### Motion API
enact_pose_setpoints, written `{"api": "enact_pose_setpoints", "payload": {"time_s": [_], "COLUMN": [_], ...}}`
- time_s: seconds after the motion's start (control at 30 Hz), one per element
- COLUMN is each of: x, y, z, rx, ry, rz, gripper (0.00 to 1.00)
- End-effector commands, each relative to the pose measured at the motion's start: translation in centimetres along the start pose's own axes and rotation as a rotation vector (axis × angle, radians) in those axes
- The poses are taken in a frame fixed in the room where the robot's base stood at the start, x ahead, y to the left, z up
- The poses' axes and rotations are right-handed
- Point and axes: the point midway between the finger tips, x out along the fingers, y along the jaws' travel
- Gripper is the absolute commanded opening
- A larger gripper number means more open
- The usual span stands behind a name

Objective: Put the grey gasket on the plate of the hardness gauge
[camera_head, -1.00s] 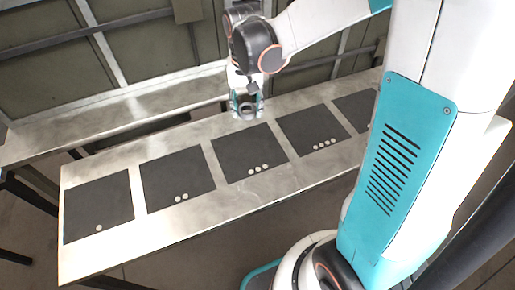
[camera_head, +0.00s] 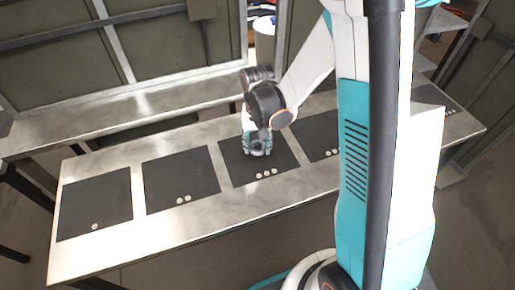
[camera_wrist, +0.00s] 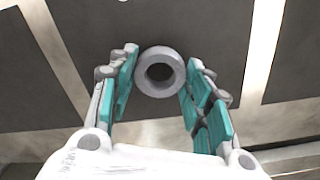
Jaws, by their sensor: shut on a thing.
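The grey gasket (camera_wrist: 160,53), a thick ring with a round hole, sits between the fingertips of my gripper (camera_wrist: 160,74) in the wrist view. My gripper is shut on it, with teal finger pads on either side. In the head view my gripper (camera_head: 257,150) is over the dark mat with three dots (camera_head: 287,158), the middle one of the row. The gasket is hard to make out there, and its height above the mat cannot be told. I cannot make out the hardness gauge or its plate in either view.
A long metal table (camera_head: 110,258) carries a row of dark mats marked with pale dots. The one-dot mat (camera_head: 95,200) and two-dot mat (camera_head: 180,175) at left are empty. A second metal bench (camera_head: 60,135) stands behind. My arm covers part of the right side.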

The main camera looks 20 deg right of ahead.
Motion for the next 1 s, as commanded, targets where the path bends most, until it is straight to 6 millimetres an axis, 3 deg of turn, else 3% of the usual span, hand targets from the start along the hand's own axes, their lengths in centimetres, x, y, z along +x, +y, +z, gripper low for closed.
{"api": "enact_pose_setpoints", "payload": {"time_s": [0.1, 0.5, 0.53, 0.6, 1.0], "x": [1.9, 2.3, 2.3, 2.2, 2.0], "y": [0.0, 0.0, 0.0, 0.0, 0.0], "z": [0.0, 0.0, 0.0, 0.0, 0.0], "rx": [0.000, 0.000, 0.000, 0.000, 0.000], "ry": [0.000, 0.000, 0.000, 0.000, 0.000], "rz": [0.000, 0.000, 0.000, 0.000, 0.000], "gripper": [0.18, 0.18, 0.50, 0.65, 0.65]}}
